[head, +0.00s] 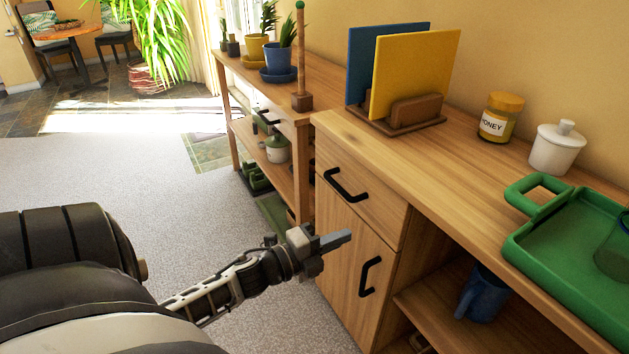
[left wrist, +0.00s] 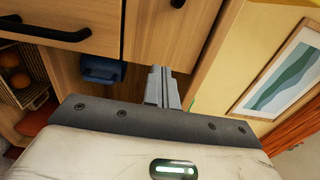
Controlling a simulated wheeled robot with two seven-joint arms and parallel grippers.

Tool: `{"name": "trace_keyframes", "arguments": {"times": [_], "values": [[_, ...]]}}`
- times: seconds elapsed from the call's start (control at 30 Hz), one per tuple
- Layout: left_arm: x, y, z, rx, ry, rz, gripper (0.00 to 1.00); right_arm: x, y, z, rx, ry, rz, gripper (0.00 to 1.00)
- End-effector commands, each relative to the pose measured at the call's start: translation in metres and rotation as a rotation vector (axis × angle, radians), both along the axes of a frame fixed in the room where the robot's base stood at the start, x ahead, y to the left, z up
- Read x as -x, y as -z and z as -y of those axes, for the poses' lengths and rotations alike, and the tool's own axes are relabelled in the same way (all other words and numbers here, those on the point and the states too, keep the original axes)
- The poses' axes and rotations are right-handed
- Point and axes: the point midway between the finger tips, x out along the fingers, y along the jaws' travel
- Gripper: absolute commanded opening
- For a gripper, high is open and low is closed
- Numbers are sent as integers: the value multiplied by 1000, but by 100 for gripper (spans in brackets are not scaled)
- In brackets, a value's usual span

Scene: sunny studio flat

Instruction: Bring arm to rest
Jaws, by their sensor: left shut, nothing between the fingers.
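My left gripper (head: 335,240) reaches in from the lower left in the head view. It is in front of the wooden cabinet (head: 350,232), near its drawer and door handles, and apart from them as far as I can see. Its fingers are together with nothing between them. In the left wrist view the shut fingers (left wrist: 162,86) point toward the cabinet front. My right gripper is not in either view.
On the cabinet top stand a board rack (head: 400,122) with blue and yellow boards, a honey jar (head: 499,117), a white lidded pot (head: 556,148) and a green tray (head: 570,250). A blue mug (head: 482,294) is on the shelf below. Carpet (head: 120,180) is clear at left.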

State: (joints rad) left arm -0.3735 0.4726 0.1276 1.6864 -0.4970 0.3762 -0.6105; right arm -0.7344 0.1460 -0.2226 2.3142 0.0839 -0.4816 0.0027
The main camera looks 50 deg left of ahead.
Motion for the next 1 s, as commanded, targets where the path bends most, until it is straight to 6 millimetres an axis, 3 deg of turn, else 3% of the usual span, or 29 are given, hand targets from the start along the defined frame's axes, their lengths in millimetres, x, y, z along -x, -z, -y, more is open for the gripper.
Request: {"name": "trace_keyframes", "arguments": {"times": [0.1,0.23,0.57,0.67,0.77,0.9,1.0], "values": [[22,0,-5,2,-1,-3,0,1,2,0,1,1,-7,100],[35,0,-9,3,-1,-2,0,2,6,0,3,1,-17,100],[41,0,-11,2,0,0,0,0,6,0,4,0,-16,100],[43,-4,-2,72,-21,-29,0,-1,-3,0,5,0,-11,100],[50,-11,25,317,-97,-138,0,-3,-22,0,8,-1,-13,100],[76,-17,93,848,-257,-422,0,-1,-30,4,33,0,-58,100],[99,-19,143,1155,-351,-626,0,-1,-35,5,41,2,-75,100]]}}
